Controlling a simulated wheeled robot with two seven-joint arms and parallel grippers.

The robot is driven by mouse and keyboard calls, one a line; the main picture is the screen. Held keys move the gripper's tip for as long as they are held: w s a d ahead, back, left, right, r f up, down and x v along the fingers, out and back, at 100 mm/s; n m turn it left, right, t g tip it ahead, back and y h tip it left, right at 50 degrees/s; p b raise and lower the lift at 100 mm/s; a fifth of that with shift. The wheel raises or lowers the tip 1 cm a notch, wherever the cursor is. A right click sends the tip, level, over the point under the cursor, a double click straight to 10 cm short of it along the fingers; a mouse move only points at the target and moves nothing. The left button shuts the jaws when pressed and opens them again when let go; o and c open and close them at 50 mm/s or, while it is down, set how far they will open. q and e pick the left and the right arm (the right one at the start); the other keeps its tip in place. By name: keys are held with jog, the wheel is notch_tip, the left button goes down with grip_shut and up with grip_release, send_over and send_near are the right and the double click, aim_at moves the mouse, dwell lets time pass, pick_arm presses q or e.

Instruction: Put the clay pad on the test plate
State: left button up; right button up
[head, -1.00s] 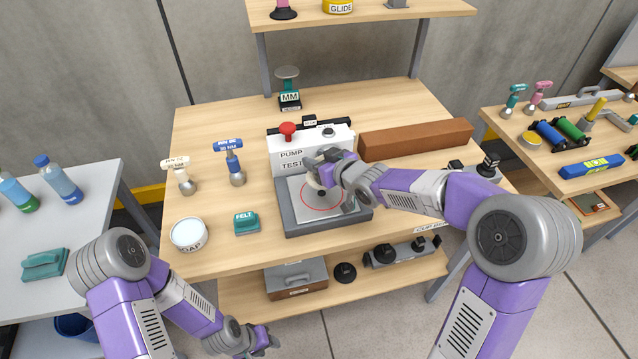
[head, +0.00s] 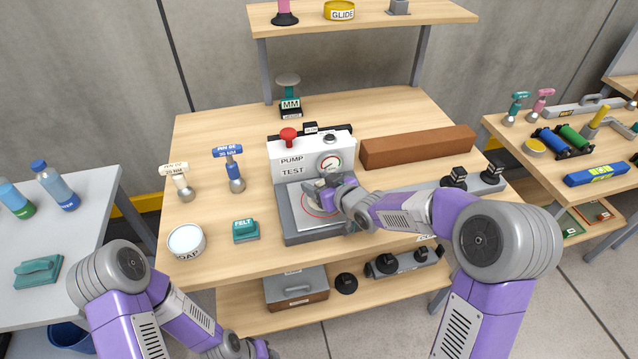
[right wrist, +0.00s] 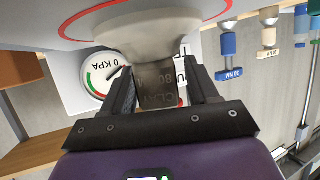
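The test plate (head: 296,212) is a light plate with a red ring, on the grey base of the PUMP TEST unit. My right gripper (head: 325,190) is low over the ring. In the right wrist view its fingers (right wrist: 160,88) are closed on the handle of the clay pad, a pale round pad (right wrist: 150,35) with partly readable lettering on its handle. The pad's broad face is at or very close to the plate inside the red ring; I cannot tell whether it touches. My left gripper (head: 258,349) is at the bottom edge, partly cut off, away from the bench top.
The PUMP TEST box (head: 290,160) with red knob and gauge (head: 330,163) stands just behind the plate. A green FELT pad (head: 246,230), soap dish (head: 186,241) and two knobbed tools (head: 232,170) are left. A brown beam (head: 418,147) and grey lifter bar (head: 430,188) are right.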

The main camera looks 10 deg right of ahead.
jog(key=shift+r, duration=0.1)
jog(key=shift+r, duration=0.2)
jog(key=p+v, duration=0.2)
jog(key=v, duration=0.9)
jog(key=shift+r+p, duration=0.1)
jog(key=shift+p, duration=0.25)
jog(key=shift+s+d, duration=0.2)
jog(key=shift+s, duration=0.25)
